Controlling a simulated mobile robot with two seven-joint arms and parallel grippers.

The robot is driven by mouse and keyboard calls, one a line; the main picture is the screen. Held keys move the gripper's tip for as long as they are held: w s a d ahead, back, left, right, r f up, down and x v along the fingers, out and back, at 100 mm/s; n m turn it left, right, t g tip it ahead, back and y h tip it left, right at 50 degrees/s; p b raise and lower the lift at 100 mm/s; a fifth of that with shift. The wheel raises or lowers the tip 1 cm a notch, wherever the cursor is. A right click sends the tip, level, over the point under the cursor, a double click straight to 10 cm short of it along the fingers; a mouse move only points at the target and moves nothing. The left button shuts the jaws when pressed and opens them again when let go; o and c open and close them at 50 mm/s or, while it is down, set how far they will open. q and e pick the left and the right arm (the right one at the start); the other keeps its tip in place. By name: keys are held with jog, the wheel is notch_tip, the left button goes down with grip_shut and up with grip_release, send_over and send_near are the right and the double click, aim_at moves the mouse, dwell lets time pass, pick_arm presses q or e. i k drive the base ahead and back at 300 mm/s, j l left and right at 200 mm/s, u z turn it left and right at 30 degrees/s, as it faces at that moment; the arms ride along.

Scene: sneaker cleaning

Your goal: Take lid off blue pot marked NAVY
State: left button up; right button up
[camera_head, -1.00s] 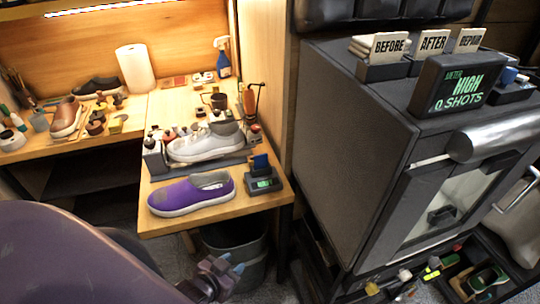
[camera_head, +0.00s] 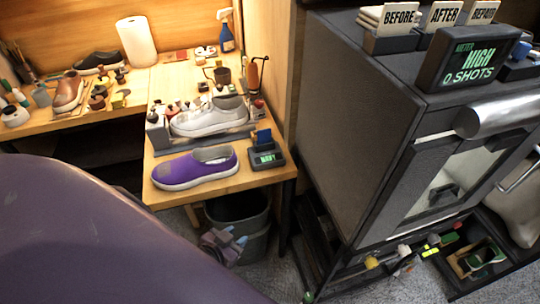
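No lid or NAVY label on a pot can be made out. Several small pots and bottles crowd around the white sneaker (camera_head: 208,121) on the bench, too small to read. A small blue item (camera_head: 262,137) stands behind a dark device with a green display (camera_head: 267,158); its exact shape is unclear. My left gripper (camera_head: 234,238) is low, in front of the bin and below the bench edge. Its two bluish fingertips look apart with nothing between them. My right gripper is not in view.
A purple shoe (camera_head: 196,168) lies near the front edge of the wooden bench (camera_head: 160,198). A dark bin (camera_head: 250,212) stands beneath. A large grey cabinet (camera_head: 350,110) blocks the right side. A paper roll (camera_head: 137,42) and spray bottle (camera_head: 226,35) stand at the back.

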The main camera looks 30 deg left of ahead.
aim_at(188, 106)
jog(key=k+j, duration=0.1)
jog(key=j, duration=0.25)
jog(key=k+j, duration=0.1)
jog(key=j, duration=0.25)
jog(key=k+j+z, duration=0.1)
jog(key=j, duration=0.25)
jog(key=k+j, duration=0.15)
jog(key=j, duration=0.6)
jog(key=k+j+z, duration=0.1)
jog(key=j, duration=0.35)
jog(key=j+z, duration=0.15)
jog(key=j, duration=1.9)
